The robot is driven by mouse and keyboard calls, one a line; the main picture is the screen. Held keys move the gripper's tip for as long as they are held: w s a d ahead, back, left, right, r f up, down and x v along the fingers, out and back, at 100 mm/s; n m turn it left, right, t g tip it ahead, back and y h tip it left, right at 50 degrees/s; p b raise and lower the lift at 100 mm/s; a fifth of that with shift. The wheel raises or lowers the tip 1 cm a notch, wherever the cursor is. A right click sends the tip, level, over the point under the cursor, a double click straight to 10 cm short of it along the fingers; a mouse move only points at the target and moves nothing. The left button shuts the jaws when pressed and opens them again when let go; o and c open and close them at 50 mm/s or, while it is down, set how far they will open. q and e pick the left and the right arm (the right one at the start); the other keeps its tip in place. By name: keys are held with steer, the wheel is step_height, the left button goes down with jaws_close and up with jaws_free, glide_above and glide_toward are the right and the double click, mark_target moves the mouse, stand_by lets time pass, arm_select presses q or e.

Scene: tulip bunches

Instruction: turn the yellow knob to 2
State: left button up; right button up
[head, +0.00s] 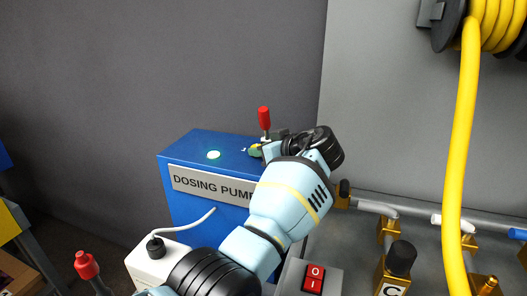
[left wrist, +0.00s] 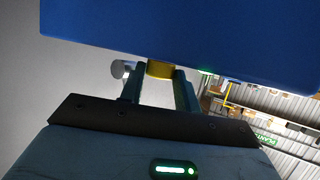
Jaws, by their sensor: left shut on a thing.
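The yellow knob (head: 255,151) is on top of the blue dosing pump box (head: 190,150), mostly hidden behind my left gripper (head: 267,149). In the left wrist view the yellow knob (left wrist: 159,69) sits between the two fingers of my left gripper (left wrist: 160,82), against the blue box face (left wrist: 180,35). The left gripper is shut on the knob. A small white mark shows on the box just left of the knob; the numbers of the scale and the knob's pointer cannot be read. My right gripper is in neither view.
A red-handled lever (head: 264,118) stands upright just behind the gripper. A red rocker switch (head: 314,278), brass valves (head: 393,281) and a hanging yellow hose (head: 461,150) are to the right.

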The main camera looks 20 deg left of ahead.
arm_select(q)
steer(key=shift+r, duration=0.15)
steer(key=o, duration=1)
steer(key=shift+s, duration=0.1)
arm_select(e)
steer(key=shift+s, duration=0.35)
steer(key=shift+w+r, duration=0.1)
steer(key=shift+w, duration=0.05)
